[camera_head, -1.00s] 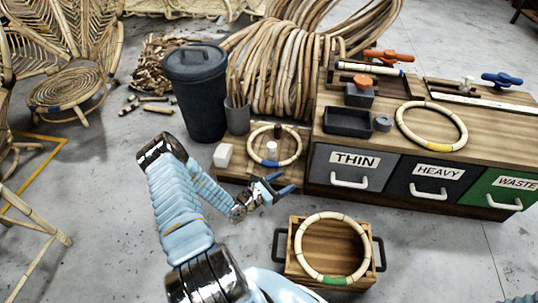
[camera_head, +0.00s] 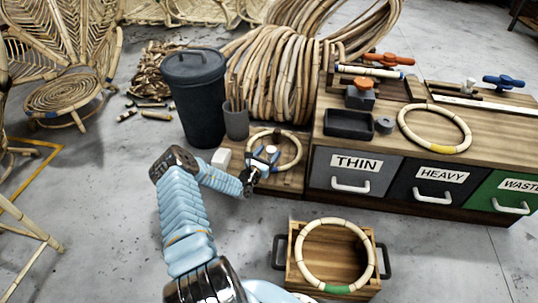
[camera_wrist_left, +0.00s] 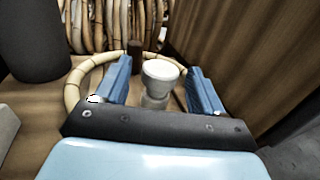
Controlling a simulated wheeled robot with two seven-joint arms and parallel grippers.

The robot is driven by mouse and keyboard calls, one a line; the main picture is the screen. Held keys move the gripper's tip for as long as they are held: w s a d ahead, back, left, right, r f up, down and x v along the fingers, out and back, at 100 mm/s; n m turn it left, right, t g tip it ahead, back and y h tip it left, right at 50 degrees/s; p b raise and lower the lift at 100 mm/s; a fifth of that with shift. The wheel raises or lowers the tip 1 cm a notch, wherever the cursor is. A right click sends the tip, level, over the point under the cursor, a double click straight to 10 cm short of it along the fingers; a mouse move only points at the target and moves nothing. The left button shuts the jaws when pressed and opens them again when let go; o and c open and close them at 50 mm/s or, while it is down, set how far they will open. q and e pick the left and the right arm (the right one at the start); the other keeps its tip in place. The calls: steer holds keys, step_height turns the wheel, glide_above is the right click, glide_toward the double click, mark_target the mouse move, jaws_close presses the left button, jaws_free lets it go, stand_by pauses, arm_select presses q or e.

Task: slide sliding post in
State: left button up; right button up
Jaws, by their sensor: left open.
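A low wooden board (camera_head: 290,182) holds a rattan ring (camera_head: 297,151) and a white round-topped post (camera_wrist_left: 160,76) inside the ring. A dark brown post (camera_wrist_left: 135,52) stands behind the white one, near the ring's far side. My left gripper (camera_head: 268,155) is open over the board. In the left wrist view its blue fingers (camera_wrist_left: 161,68) stand either side of the white post, with gaps visible on both sides. The white post's lower part is partly hidden by the gripper body. My right gripper is not in view.
A white block (camera_head: 222,159), a grey cup (camera_head: 236,121) and a dark bin (camera_head: 195,105) stand left of the gripper. The drawer cabinet (camera_head: 318,180) rises close on the right. A wooden crate (camera_head: 338,262) with a green-marked ring (camera_head: 303,272) sits in front.

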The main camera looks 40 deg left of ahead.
arm_select(q)
steer(key=shift+w, duration=0.3)
